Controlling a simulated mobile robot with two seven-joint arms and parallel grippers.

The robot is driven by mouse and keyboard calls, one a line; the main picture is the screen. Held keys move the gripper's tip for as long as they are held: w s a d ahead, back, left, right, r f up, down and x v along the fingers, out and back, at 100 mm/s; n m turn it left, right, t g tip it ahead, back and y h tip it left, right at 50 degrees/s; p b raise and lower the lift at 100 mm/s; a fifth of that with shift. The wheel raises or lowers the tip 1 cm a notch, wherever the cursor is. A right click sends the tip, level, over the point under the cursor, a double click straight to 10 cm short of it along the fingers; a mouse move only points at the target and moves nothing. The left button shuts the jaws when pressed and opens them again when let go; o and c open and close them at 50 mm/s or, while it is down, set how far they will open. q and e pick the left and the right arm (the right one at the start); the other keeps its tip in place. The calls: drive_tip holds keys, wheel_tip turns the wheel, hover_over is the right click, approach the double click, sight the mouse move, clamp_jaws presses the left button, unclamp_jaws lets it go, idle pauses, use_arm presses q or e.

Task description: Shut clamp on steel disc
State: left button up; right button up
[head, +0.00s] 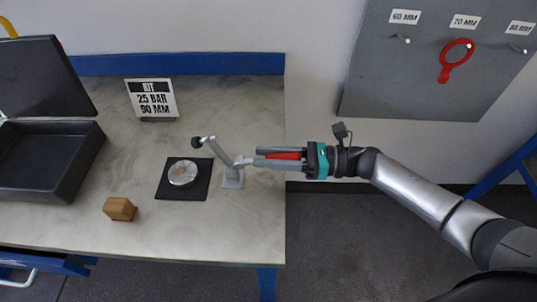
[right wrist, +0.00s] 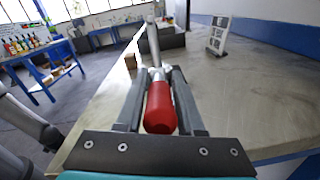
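The clamp (head: 232,178) is a grey toggle clamp at the table's right side. Its arm (head: 219,152) is raised, tilted up to the left, with a black tip (head: 197,142) apart from the steel disc. The shiny round steel disc (head: 182,173) lies on a black square mat (head: 194,190) left of the clamp. My right gripper (head: 258,157) has its fingers on both sides of the clamp's red handle (right wrist: 160,107) and appears shut on it. The handle points right, towards my wrist, roughly level. My left gripper is not in view.
A wooden block (head: 120,209) stands front left of the mat. A black open case (head: 50,165) is at the far left, and a sign (head: 152,99) stands at the back. A grey wall board (head: 400,75) holds a red ring tool (head: 455,58). Table around the mat is clear.

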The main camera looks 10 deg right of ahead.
clamp_jaws()
idle(1.0)
